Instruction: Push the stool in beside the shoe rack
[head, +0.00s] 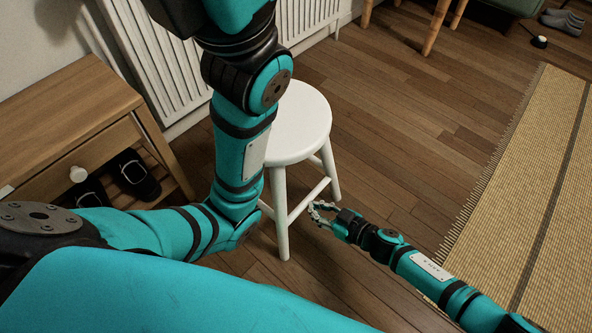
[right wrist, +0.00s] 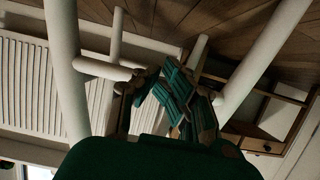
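The white stool (head: 309,115) stands upright on the wood floor, with its round seat partly hidden behind my left arm. The wooden shoe rack (head: 62,112) is at the left, with a drawer and dark shoes below. My right gripper (head: 314,211) is low beside the stool's legs, near a rung. Its fingers look apart, with nothing visibly held. In the right wrist view the fingers (right wrist: 165,108) are spread, with the stool's pale legs (right wrist: 264,58) and rungs around them. I cannot tell whether they touch the stool. My left gripper is out of view above the picture.
A white radiator (head: 165,65) runs along the wall behind the stool and rack. A woven mat (head: 535,190) lies at the right. Wooden furniture legs (head: 437,27) and grey slippers (head: 563,21) are at the back. The floor between stool and mat is mostly clear.

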